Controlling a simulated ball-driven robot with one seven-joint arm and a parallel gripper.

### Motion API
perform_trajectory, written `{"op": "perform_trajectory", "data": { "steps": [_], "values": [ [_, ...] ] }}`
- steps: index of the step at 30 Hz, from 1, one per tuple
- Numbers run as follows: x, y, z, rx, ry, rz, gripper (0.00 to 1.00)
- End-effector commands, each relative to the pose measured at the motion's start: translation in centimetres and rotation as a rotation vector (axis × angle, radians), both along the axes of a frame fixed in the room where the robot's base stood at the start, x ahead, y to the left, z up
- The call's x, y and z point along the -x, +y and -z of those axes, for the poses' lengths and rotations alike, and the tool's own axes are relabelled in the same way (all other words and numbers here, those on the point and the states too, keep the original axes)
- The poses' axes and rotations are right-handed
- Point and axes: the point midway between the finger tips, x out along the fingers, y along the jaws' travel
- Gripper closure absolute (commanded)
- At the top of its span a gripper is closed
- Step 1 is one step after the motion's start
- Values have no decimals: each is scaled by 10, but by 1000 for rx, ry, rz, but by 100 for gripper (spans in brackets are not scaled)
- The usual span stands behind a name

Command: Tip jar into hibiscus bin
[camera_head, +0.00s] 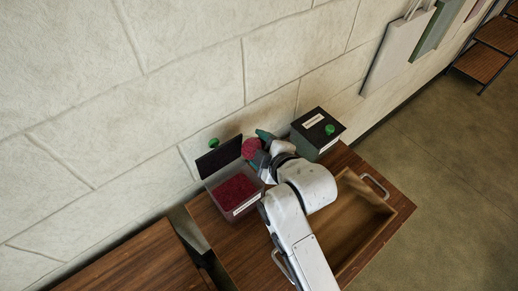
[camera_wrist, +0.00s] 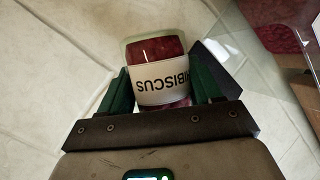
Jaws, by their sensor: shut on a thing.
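The jar (camera_wrist: 157,70) has dark red contents and a white label reading HIBISCUS, which appears upside down in the wrist view. My gripper (camera_wrist: 162,88) is shut on it, with a green finger on each side. In the head view the jar (camera_head: 252,148) shows as a dark red round shape at my gripper (camera_head: 262,148), above and just right of the hibiscus bin's back edge. The bin (camera_head: 247,206) is open, clear-walled, and holds dark red contents. Its dark lid (camera_head: 218,155) stands raised at the back. Part of the bin (camera_wrist: 237,27) shows at upper right in the wrist view.
A dark closed box with a green knob (camera_head: 329,129) and white labels stands right of my gripper. The wooden table (camera_head: 225,247) has a recessed tray (camera_head: 352,222) with metal handles at right. A stone wall (camera_head: 190,85) rises close behind. Another wooden surface (camera_head: 140,262) lies at lower left.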

Motion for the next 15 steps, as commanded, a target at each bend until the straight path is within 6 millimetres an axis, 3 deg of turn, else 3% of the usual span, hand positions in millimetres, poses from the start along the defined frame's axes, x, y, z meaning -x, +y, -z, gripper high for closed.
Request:
{"op": "perform_trajectory", "data": {
  "steps": [15],
  "values": [
    [-2,-2,1,135,-98,-1,81]
  ]
}}
